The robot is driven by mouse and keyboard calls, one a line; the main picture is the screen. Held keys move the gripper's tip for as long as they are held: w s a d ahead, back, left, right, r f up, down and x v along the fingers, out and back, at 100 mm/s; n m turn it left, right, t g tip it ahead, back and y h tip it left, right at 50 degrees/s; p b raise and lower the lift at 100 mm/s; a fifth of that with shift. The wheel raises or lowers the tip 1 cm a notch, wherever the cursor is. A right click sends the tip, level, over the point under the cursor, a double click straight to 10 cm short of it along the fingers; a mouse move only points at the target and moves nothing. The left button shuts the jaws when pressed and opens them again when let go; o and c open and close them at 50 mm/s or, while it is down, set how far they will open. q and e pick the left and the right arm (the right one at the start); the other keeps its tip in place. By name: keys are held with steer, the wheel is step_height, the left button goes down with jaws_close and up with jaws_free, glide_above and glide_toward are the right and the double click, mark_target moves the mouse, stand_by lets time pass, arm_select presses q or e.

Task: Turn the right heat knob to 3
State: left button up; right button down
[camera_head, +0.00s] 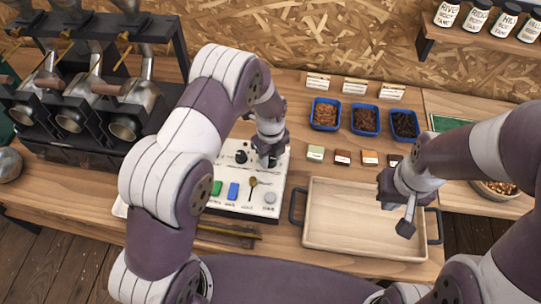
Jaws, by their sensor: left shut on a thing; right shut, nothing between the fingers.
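The white control panel (274,181) lies on the bench in the middle of the view. A black knob (241,157) shows on its left part, clear of my grippers. My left gripper (267,159) reaches down to the panel's upper right part and is shut on the right heat knob. The gripper hides most of that knob, so I cannot read its setting. My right gripper (405,228) is shut and empty, pointing down over the right side of the wooden tray.
The panel's front row has a green button (216,188), a blue button (233,191), a small lever (252,187) and a pale round button (270,198). The wooden tray (345,213) has dark handles. Blue bean bins (325,113) stand behind, roasting drums (72,120) at left.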

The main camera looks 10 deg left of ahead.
mark_target(270, 158)
arm_select(q)
steer(key=shift+w+r, duration=0.1)
stand_by(0.3)
steer(key=o, duration=1)
steer(key=shift+o, duration=0.2)
step_height(270, 158, up, 13)
steer(key=b, duration=0.2)
steer(key=shift+f, duration=0.2)
